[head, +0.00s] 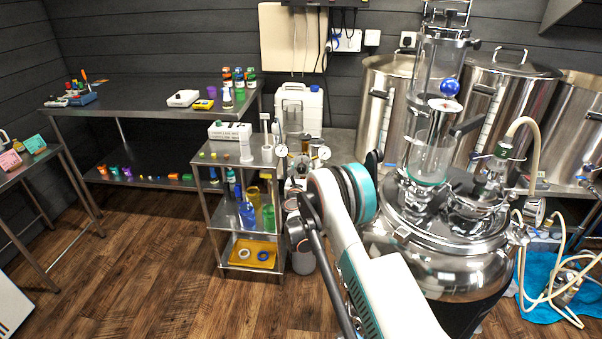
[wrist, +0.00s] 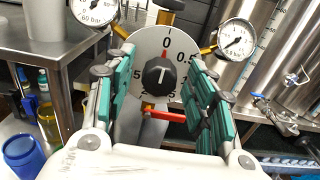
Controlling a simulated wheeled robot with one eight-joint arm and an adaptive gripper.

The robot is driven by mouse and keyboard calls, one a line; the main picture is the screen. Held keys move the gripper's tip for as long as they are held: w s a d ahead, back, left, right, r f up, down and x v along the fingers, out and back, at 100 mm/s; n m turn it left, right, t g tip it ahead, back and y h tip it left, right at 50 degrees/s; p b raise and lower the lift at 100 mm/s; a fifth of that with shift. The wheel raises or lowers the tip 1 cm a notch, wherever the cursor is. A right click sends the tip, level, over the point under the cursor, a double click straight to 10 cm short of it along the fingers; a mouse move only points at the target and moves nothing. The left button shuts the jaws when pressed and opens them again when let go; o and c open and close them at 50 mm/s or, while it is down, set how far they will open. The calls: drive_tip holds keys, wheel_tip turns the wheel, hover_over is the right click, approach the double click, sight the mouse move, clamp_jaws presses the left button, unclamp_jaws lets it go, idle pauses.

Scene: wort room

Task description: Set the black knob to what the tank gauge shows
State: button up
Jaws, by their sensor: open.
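The black knob (wrist: 159,76) sits in the middle of a white round dial (wrist: 148,48) in the wrist view. A red mark at the knob's top lines up near the 0, with 0.5 to the right. My gripper (wrist: 160,66) is open, its teal-padded fingers left and right of the knob, with gaps showing on both sides. In the head view my arm hides most of the knob and dial. A small gauge (head: 534,211) hangs at the right of the steel tank (head: 440,241); its reading is too small to tell.
Two more gauges, left (wrist: 94,8) and right (wrist: 237,40), flank the dial closely. A red lever (wrist: 163,115) lies below the knob. A steel shelf cart (head: 236,208) with bottles and cups stands left of my arm. The wooden floor at left is clear.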

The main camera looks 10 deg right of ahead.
drive_tip(key=c, duration=1)
drive_tip(key=shift+c, duration=0.2)
